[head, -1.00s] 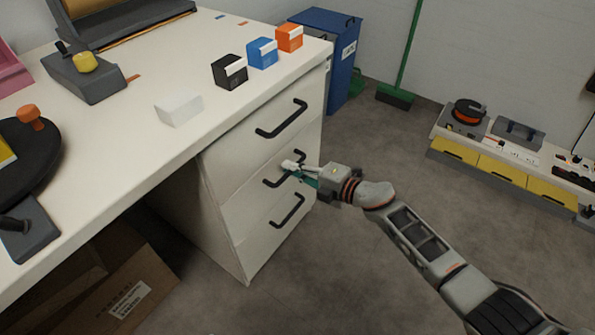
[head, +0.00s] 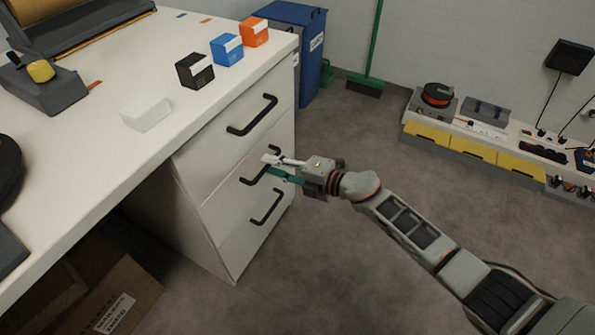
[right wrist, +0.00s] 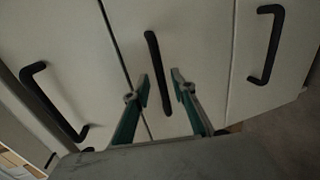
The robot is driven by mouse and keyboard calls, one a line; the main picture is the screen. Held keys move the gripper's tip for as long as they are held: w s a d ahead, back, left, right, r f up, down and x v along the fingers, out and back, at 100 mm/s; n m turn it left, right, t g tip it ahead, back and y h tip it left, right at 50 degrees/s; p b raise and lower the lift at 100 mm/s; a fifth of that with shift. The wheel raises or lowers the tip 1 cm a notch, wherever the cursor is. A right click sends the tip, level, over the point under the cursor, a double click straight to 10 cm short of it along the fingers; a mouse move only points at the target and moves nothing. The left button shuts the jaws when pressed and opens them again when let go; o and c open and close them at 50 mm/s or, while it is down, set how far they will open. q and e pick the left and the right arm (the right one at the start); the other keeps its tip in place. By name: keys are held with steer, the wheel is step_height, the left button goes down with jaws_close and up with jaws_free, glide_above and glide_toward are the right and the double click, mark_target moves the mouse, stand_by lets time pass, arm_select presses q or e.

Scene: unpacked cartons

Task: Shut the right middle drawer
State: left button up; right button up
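The white drawer unit under the desk has three stacked fronts with black bar handles. The right middle drawer (head: 226,202) looks about flush with the fronts above and below; a small gap cannot be ruled out. My right gripper (head: 270,168) is at its handle (head: 247,181). In the right wrist view, the middle drawer (right wrist: 200,40) fills the centre, and the fingers of the right gripper (right wrist: 158,87) are apart, one on each side of the middle handle (right wrist: 154,62). Whether they touch the handle cannot be told. My left gripper is not in view.
The top drawer (head: 212,150) and bottom drawer (head: 238,248) look closed. Black, blue and orange boxes and a white block (head: 146,112) stand on the desk (head: 100,150). An open carton (head: 130,290) lies under it. Floor right of the drawers is clear.

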steer(key=v, duration=0.9)
steer(key=shift+r, duration=0.15)
steer(key=shift+s+d, duration=0.15)
